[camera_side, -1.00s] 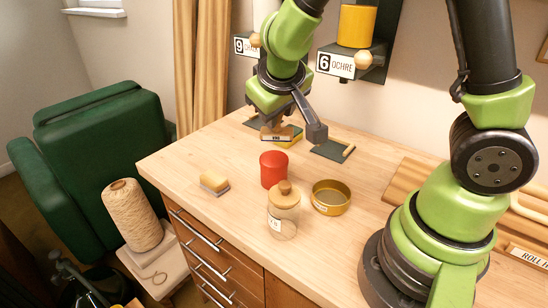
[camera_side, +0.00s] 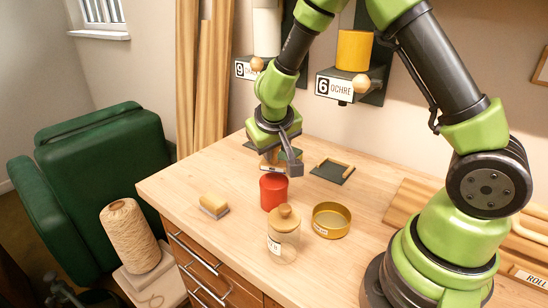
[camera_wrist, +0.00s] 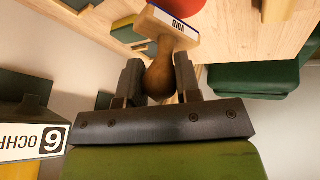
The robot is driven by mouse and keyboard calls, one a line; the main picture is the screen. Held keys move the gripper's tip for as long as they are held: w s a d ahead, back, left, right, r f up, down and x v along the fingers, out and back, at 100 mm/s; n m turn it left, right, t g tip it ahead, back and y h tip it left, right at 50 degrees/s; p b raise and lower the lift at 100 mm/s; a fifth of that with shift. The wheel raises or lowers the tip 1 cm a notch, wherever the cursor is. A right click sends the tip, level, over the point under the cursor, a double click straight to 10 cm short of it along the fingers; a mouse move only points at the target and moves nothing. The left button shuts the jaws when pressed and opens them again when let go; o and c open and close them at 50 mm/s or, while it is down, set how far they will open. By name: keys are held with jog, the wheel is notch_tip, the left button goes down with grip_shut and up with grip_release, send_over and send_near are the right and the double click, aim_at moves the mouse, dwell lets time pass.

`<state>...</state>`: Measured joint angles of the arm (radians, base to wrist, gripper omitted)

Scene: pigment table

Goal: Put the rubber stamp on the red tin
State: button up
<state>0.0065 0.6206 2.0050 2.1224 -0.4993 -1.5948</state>
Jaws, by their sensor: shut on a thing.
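The rubber stamp has a wooden handle (camera_wrist: 162,72) and a flat wooden base marked VOID (camera_wrist: 170,24). My gripper (camera_wrist: 160,82) is shut on the handle in the wrist view. In the side view my gripper (camera_side: 275,147) points down over the table, and the stamp (camera_side: 272,166) hangs below it, partly hidden by the fingers. The red tin (camera_side: 273,193) stands upright on the table. The stamp appears just above and behind the tin's top; whether they touch I cannot tell. The tin's edge also shows at the top of the wrist view (camera_wrist: 182,4).
A corked jar (camera_side: 283,238) and an open brass tin (camera_side: 331,221) stand in front and to the right of the red tin. A pale brush-like block (camera_side: 213,205) lies left. A dark tray (camera_side: 332,170) lies behind right. Wall shelves hold an ochre jar (camera_side: 354,50).

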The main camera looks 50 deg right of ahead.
jog(key=shift+f, duration=1.35)
jog(key=shift+f, duration=0.1)
jog(key=o, duration=0.9)
